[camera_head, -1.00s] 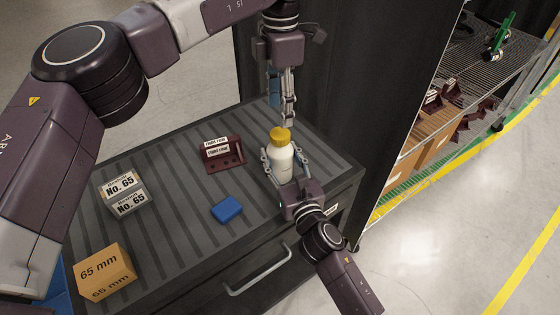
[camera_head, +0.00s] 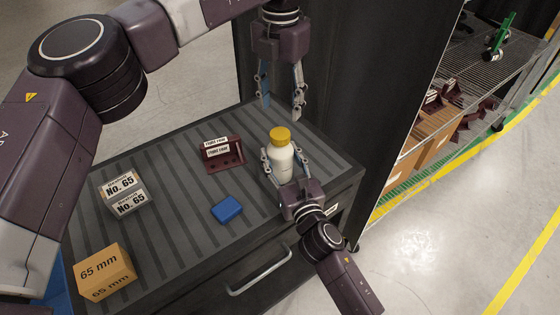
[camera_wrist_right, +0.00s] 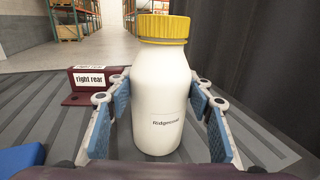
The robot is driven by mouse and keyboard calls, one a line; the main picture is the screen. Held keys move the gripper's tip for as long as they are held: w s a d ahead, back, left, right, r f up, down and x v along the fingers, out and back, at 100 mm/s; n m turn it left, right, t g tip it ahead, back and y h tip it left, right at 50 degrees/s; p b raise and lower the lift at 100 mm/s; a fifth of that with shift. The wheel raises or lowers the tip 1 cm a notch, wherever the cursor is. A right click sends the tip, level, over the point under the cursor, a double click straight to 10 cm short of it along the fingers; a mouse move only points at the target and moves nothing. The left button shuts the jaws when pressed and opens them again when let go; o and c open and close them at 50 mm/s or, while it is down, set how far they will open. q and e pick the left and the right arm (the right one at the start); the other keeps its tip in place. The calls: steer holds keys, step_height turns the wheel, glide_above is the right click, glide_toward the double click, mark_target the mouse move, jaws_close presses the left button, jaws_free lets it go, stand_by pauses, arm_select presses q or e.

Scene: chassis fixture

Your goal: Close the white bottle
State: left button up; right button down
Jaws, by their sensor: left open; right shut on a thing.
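The white bottle (camera_head: 281,166) stands upright on the ribbed top of the dark cabinet. Its yellow cap (camera_head: 281,136) sits on the bottle's neck. In the right wrist view the bottle (camera_wrist_right: 160,100) fills the middle, with the yellow cap (camera_wrist_right: 162,27) on top. My right gripper (camera_head: 282,158) is shut on the bottle, its fingers on both sides of the body. My left gripper (camera_head: 282,112) is above and just behind the cap, with its fingers spread wide and empty. Whether the cap is fully tightened I cannot tell.
A dark red bracket (camera_head: 223,155) lies left of the bottle, and a blue block (camera_head: 227,209) lies in front of it. A No. 65 box (camera_head: 124,192) and an orange 65 mm box (camera_head: 104,272) stand at the left. A dark panel (camera_head: 335,80) rises behind.

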mark_target(280, 133)
arm_select(q)
step_height(280, 133, down, 8)
steer(key=shift+r, duration=0.1)
stand_by(0.4)
steer(key=c, duration=1.2)
steer(key=o, duration=1.3)
steer(key=shift+o, duration=0.2)
step_height(280, 133, up, 12)
